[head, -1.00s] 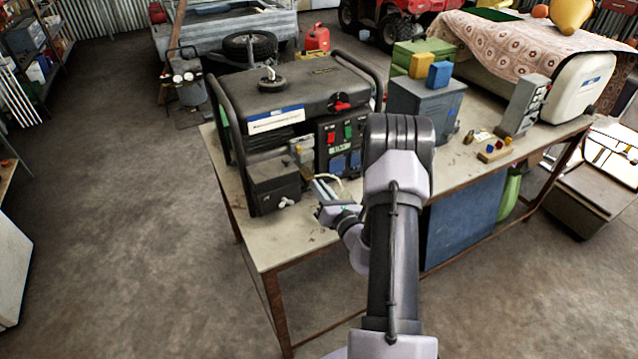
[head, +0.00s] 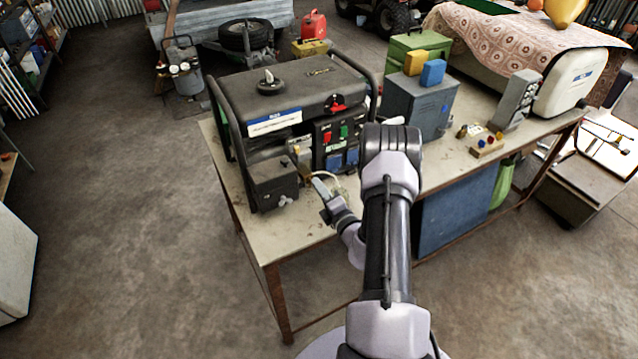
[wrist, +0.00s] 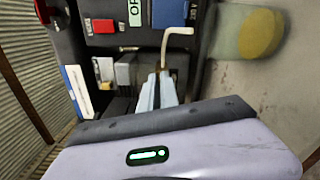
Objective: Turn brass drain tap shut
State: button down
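The generator (head: 290,85) stands on the bench, with its panel and lower front facing my arm. A small brass-coloured part (head: 304,172) shows low on its front, beside a dark box. I take it for the drain tap, but its handle cannot be made out. My gripper (head: 318,184) is just right of and below this part. In the wrist view my gripper's two pale fingers (wrist: 161,80) lie close together, pointing at the generator's lower front. A cream bent rod or tube (wrist: 177,31) runs down to the fingertips. Whether the fingers grip anything is hidden.
The dark box (head: 272,183) sits close left of my gripper. A blue-grey box (head: 418,107) with yellow and blue blocks stands right of the generator. The bench top (head: 290,240) is clear toward its front left corner.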

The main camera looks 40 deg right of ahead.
jog(key=shift+m+p, duration=0.4)
jog(key=shift+m, duration=0.9)
jog(key=shift+f, duration=0.1)
jog(key=c, duration=1.6)
grip_release()
jog(key=p+v, duration=0.2)
jog(key=v, duration=1.5)
jog(key=shift+s, duration=0.2)
jog(key=shift+d+f, duration=0.1)
